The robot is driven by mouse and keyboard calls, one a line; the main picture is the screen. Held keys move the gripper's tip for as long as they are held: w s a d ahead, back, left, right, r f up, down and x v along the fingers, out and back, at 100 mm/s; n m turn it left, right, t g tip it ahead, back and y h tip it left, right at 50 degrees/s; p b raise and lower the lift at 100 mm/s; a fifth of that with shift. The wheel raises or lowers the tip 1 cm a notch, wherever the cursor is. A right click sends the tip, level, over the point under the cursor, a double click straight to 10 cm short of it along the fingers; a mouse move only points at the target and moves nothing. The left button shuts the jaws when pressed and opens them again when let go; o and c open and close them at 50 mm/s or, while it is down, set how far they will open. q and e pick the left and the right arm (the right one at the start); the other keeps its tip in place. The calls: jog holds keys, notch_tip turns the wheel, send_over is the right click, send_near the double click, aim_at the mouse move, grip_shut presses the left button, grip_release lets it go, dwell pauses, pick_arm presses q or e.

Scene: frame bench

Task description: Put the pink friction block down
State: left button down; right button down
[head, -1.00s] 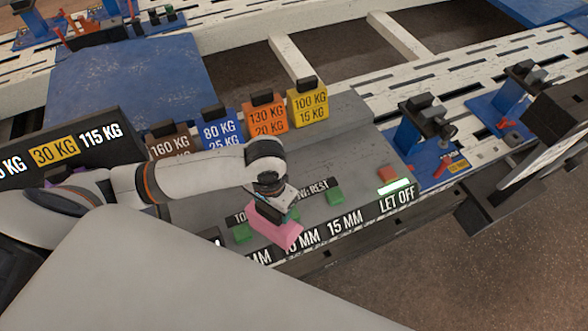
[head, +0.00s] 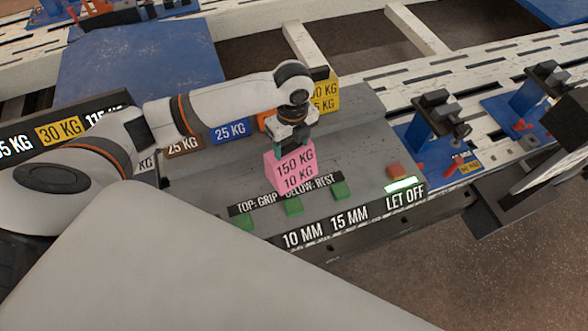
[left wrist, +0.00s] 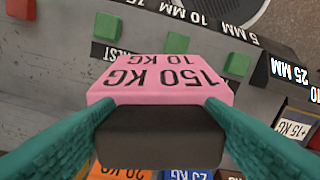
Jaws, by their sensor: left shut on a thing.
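The pink friction block (head: 291,173), marked 150 KG and 10 KG, is in my left gripper (head: 293,147). In the head view it stands upright over the grey bench top, just behind the TOP: GRIP label strip (head: 262,204). In the left wrist view the pink block (left wrist: 160,78) shows its text upside down, and the teal fingers (left wrist: 160,130) close on its black grip part (left wrist: 160,138) from both sides. I cannot tell whether its underside touches the bench top (head: 362,150). My right gripper is out of view.
Several green blocks (head: 294,207) and a red one (head: 396,171) sit along the bench front. Brown (head: 184,146), blue (head: 230,131) and yellow (head: 326,95) weight blocks stand behind, partly hidden by my arm. Bench top right of the pink block is clear.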

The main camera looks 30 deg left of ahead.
pick_arm(q)
jog(key=w+a+r+m, duration=0.25)
jog(key=w+m, duration=0.35)
jog(key=m, duration=0.6)
notch_tip(320, 180, down, 9)
jog(key=b, duration=0.1)
jog(key=shift+d, duration=0.25)
jog(key=shift+c, duration=1.6)
grip_release()
jog(key=shift+s+f, duration=0.15)
jog(key=shift+f, duration=0.05)
jog(key=shift+r, duration=0.1)
notch_tip(320, 180, up, 12)
